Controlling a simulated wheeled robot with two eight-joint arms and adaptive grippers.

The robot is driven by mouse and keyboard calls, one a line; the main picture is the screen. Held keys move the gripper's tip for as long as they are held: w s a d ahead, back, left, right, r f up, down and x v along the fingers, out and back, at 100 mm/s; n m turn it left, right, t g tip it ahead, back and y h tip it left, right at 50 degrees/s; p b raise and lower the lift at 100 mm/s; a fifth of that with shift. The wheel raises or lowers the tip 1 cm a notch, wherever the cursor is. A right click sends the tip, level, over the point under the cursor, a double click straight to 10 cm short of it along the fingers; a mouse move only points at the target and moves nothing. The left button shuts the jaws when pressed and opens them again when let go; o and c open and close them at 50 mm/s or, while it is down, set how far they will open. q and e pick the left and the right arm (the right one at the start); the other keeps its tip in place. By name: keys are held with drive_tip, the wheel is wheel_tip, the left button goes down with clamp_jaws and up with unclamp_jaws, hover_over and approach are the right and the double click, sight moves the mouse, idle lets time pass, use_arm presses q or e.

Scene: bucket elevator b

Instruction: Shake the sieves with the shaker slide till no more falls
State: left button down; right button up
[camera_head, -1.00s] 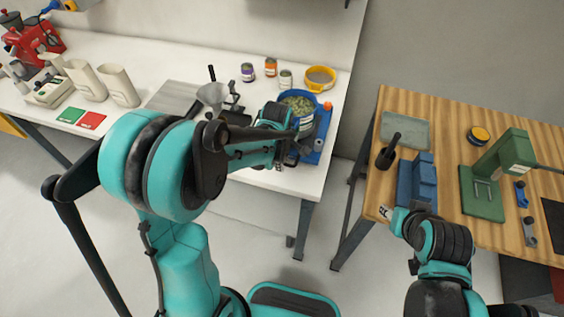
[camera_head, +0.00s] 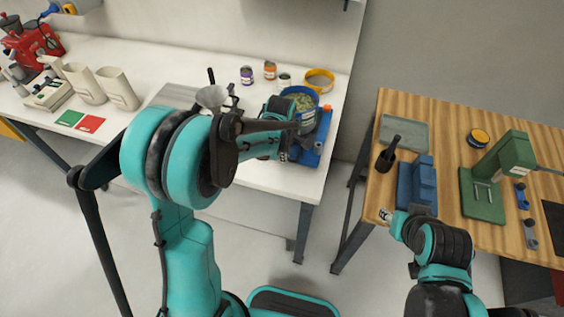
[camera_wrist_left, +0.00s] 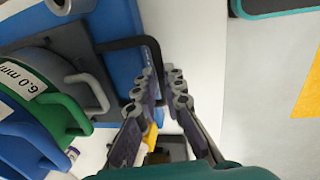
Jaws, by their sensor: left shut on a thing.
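The stacked sieves stand on the blue shaker (camera_head: 323,135) at the right end of the white bench, with a blue sieve (camera_head: 318,97) on top holding greenish material. In the left wrist view a green sieve (camera_wrist_left: 60,118) shows a "6.0 mm" label, beside a blue one (camera_wrist_left: 25,145). My left gripper (camera_wrist_left: 163,85) is shut on the shaker slide's black handle (camera_wrist_left: 125,44), at the near side of the shaker. My forearm hides part of the stack in the head view. My right arm (camera_head: 435,240) hangs by the wooden table; its jaws are unclear.
Cans (camera_head: 247,75) and a yellow sieve (camera_head: 320,78) stand behind the shaker. A funnel (camera_head: 211,97) stands to its left, with green and red cards (camera_head: 90,123) further left. The wooden table (camera_head: 452,130) holds a green press (camera_head: 490,185) and blue block (camera_head: 416,185).

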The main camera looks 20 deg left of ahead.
use_arm(q)
drive_tip(key=c, duration=1.6)
unclamp_jaws()
drive_tip(key=shift+r, duration=0.1)
wheel_tip(320, 180, up, 12)
drive_tip(key=s, duration=0.2)
drive_tip(key=shift+f, duration=0.2)
drive_tip(key=shift+s, duration=0.1)
drive_tip(key=s+a+f+m+t+b, duration=0.1)
drive_tip(key=s+f+m+t+b, duration=0.1)
drive_tip(key=s+m, duration=0.7)
drive_tip(key=s+a+f+m+t+b, duration=0.2)
drive_tip(key=s+m+t+b, duration=0.1)
drive_tip(key=s+m, duration=0.5)
drive_tip(key=shift+s+m, duration=0.4)
drive_tip(key=shift+s, duration=0.05)
